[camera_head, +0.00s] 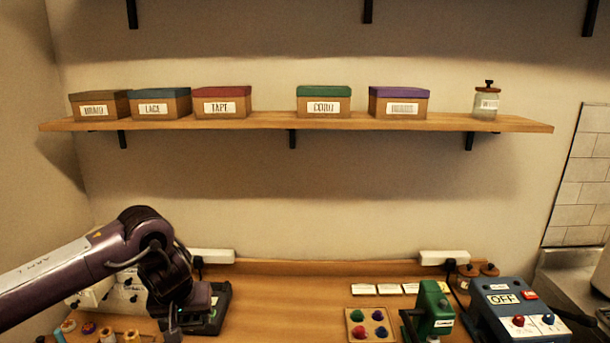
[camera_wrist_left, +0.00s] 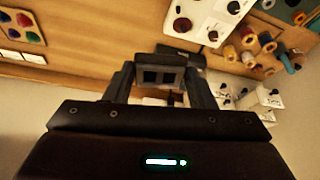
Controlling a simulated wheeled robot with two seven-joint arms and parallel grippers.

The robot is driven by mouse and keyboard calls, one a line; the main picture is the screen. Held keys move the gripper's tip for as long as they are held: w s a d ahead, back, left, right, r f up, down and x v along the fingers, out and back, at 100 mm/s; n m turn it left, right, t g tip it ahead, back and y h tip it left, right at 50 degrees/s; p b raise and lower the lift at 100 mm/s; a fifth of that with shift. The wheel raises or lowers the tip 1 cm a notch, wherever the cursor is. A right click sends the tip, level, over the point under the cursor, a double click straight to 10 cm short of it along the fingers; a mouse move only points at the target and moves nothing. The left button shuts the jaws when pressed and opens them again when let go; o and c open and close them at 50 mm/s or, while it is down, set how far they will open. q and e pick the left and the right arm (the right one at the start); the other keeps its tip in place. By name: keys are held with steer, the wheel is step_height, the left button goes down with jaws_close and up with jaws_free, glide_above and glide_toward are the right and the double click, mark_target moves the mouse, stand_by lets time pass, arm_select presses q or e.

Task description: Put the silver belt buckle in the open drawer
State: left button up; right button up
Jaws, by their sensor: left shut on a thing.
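My left gripper (camera_head: 185,325) is low at the left of the head view, over the table beside a dark device. In the left wrist view, its two fingers (camera_wrist_left: 162,85) are shut on a dark grey frame-like piece with two square openings (camera_wrist_left: 160,73), which looks like the belt buckle; its silver colour is not clear in this light. White drawer units with dark knobs (camera_head: 125,292) stand left of and behind the gripper, partly hidden by my arm. White units with knobs also show in the left wrist view (camera_wrist_left: 203,18). I cannot tell which drawer is open. My right gripper is out of view.
Thread spools (camera_head: 107,336) stand at the front left. A dark device (camera_head: 218,305) lies beside the gripper. A button tray (camera_head: 369,324), a green machine (camera_head: 433,308) and a blue device (camera_head: 515,308) stand at the right. The table's middle (camera_head: 285,300) is clear. A shelf (camera_head: 270,120) with labelled boxes hangs above.

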arm_select(q)
steer(key=s+d+r+m+h, duration=0.2)
steer(key=s+d+r+m, duration=0.1)
steer(key=s+d+m, duration=0.15)
steer(key=s+f+m, duration=0.3)
steer(key=s, duration=0.8)
steer(key=w+f+n+b, duration=0.1)
steer(key=f+n+b, duration=0.1)
steer(key=f+b, duration=0.5)
steer(key=w+f+n+y+b, duration=0.1)
steer(key=w+f+n+b, duration=0.1)
steer(key=f+b, duration=0.5)
steer(key=shift+w+f+n, duration=0.15)
steer(key=shift+w+n, duration=0.1)
steer(key=shift+n, duration=0.5)
